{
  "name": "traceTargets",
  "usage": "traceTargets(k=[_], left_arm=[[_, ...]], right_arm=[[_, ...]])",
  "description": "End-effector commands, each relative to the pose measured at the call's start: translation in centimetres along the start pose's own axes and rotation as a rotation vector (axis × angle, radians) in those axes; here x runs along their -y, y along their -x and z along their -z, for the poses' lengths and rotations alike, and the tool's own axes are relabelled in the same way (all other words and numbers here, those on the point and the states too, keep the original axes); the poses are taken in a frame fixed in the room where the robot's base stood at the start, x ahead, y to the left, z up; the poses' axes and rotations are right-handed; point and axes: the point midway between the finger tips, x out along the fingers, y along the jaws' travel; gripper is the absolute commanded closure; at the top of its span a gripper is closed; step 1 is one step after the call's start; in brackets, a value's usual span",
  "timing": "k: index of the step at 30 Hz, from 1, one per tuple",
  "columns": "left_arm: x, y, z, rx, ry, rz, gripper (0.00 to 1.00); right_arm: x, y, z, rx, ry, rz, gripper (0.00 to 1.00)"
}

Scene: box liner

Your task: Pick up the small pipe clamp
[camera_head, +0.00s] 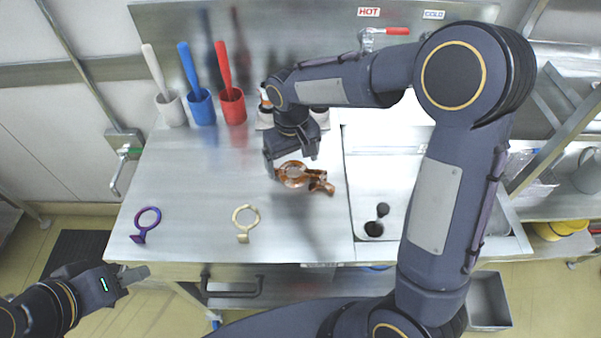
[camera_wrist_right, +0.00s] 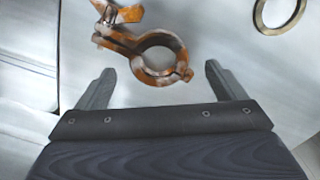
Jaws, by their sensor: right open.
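An orange-brown metal pipe clamp (camera_head: 319,184) with a round ring and a wing-shaped end lies on the steel counter, left of the sink. In the right wrist view the clamp (camera_wrist_right: 122,41) is at top centre, its ring close to the span between my fingertips. My right gripper (camera_head: 291,163) is open and empty above the clamp; its two fingers (camera_wrist_right: 159,68) are spread apart in the wrist view. I cannot tell the exact height gap. My left gripper (camera_head: 137,273) is at the lower left, off the counter's front edge, with nothing visible in it.
A purple ring with a handle (camera_head: 139,237) and a cream ring (camera_head: 243,238) lie near the front edge. White (camera_head: 173,112), blue (camera_head: 204,112) and red (camera_head: 234,110) cups with brushes stand at the back. A sink (camera_head: 385,165) is to the right.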

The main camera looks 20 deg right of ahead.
Motion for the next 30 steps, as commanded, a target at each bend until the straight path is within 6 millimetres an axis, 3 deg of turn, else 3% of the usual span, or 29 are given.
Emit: traceTargets(k=[6, 14, 27, 30], left_arm=[[-0.2, 0.4, 0.2, 0.0, 0.0, 0.0, 0.64], [-0.2, 0.4, 0.2, 0.0, 0.0, 0.0, 0.64], [-0.2, 0.4, 0.2, 0.0, 0.0, 0.0, 0.64], [-0.2, 0.4, 0.2, 0.0, 0.0, 0.0, 0.64]], right_arm=[[-0.2, -2.8, 0.1, 0.002, 0.0, -0.001, 0.09], [-0.2, -3.2, 0.1, 0.0, 0.0, 0.0, 0.09], [-0.2, -3.1, 0.1, 0.0, 0.0, 0.0, 0.64], [-0.2, -3.1, 0.1, -0.001, 0.0, 0.0, 0.64]])
